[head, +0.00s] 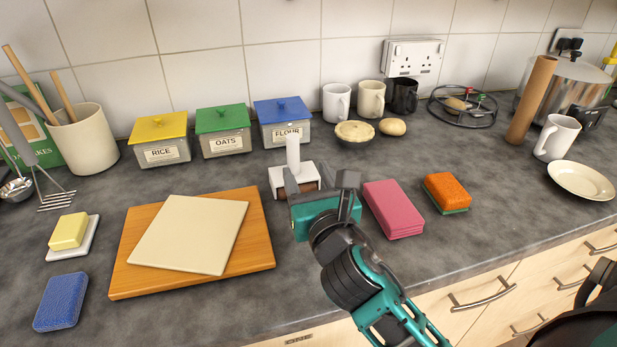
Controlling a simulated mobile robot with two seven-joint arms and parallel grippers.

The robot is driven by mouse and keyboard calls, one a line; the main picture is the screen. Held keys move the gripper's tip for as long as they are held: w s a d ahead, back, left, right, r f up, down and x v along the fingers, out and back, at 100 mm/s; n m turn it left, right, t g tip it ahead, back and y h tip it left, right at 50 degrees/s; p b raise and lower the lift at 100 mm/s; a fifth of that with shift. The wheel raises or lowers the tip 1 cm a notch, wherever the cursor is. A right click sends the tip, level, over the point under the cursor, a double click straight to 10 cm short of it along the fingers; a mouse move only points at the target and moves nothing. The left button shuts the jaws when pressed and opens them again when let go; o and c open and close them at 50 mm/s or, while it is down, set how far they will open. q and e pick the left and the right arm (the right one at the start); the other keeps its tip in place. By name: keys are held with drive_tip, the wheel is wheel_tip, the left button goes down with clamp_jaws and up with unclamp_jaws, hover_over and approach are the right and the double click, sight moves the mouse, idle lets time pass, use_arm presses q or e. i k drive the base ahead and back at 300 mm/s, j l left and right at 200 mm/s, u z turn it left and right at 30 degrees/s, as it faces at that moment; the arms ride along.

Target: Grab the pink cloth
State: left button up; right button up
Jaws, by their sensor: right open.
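The pink cloth (393,209) lies folded flat on the grey worktop, right of the middle of the head view. My right gripper (319,183) is open, just left of the cloth and apart from it. Its fingers point toward the back wall, in front of a white block with an upright handle (293,153), which they partly cover. I cannot tell whether they touch that block. No part of the cloth seems hidden. My left gripper is not in view.
An orange sponge (446,191) lies close to the cloth's right. A wooden board (262,252) with a pale slab (190,233) is to the left.

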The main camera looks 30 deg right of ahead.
sight(396, 214)
drive_tip(key=k+j, duration=0.2)
drive_tip(key=k, duration=0.3)
drive_tip(key=k+j, duration=0.2)
drive_tip(key=k, duration=0.3)
